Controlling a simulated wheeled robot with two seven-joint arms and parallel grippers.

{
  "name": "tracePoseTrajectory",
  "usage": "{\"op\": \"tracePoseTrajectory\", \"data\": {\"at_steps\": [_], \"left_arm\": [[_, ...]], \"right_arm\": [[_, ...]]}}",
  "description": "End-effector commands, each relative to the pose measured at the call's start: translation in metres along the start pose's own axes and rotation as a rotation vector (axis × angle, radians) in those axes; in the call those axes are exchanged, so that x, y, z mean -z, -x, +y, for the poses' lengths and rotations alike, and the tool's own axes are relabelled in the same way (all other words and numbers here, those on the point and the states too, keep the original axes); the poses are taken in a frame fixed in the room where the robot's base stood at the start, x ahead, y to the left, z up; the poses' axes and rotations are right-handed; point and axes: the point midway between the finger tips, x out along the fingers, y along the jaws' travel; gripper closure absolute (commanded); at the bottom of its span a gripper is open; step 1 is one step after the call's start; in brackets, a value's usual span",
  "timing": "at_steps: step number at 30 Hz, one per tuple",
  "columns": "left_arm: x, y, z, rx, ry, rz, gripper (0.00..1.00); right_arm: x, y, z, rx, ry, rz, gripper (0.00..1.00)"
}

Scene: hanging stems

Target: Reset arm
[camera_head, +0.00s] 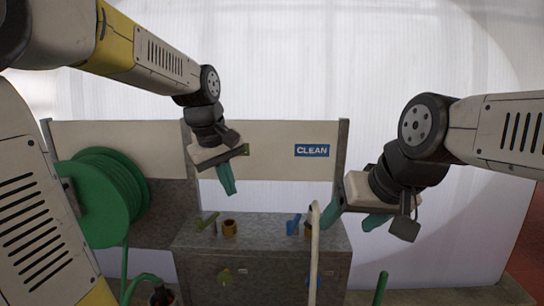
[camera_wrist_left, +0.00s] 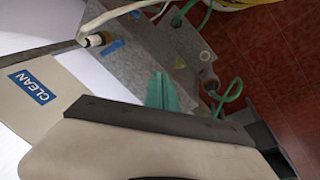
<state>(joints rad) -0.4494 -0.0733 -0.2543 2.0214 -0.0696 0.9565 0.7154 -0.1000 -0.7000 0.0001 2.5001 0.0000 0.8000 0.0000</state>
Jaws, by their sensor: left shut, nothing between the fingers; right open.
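My left gripper (camera_head: 228,190) hangs in front of the pale back panel, above the grey metal cabinet, with its teal fingers together and nothing between them. Its closed fingers also show in the left wrist view (camera_wrist_left: 160,92). My right gripper (camera_head: 356,216) is at the right, over the cabinet's right end, with its teal fingers spread apart and nothing seen between them. A pale upright pipe (camera_head: 315,250) stands close to its left finger; I cannot tell whether they touch.
The grey cabinet (camera_head: 262,262) carries a green-handled fitting (camera_head: 206,222), a brass fitting (camera_head: 230,228) and a blue-handled fitting (camera_head: 293,224). A green hose reel (camera_head: 98,200) is at the left. A blue CLEAN sign (camera_head: 312,151) is on the panel. A green post (camera_head: 380,287) stands low right.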

Motion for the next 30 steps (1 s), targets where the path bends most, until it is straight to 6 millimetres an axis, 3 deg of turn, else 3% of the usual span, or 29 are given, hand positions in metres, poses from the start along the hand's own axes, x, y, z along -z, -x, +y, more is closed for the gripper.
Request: {"op": "tracePoseTrajectory", "data": {"at_steps": [1,6,13,18,30], "left_arm": [[-0.011,0.014,-0.016,-0.039,-0.052,0.02,1.0],[-0.053,0.04,-0.057,-0.116,-0.274,0.115,1.0],[-0.097,0.048,-0.093,-0.12,-0.504,0.249,1.0],[-0.109,0.046,-0.102,-0.105,-0.574,0.288,1.0],[-0.11,0.046,-0.102,-0.104,-0.581,0.29,1.0]], "right_arm": [[0.0,0.0,0.0,0.0,0.0,0.0,0.31],[0.0,0.0,0.0,0.0,0.0,0.0,0.31],[0.0,0.0,0.0,0.0,0.0,0.0,0.31],[0.0,0.0,0.0,0.0,0.0,0.0,0.31],[0.0,0.0,0.0,0.0,0.0,0.0,0.31]]}}
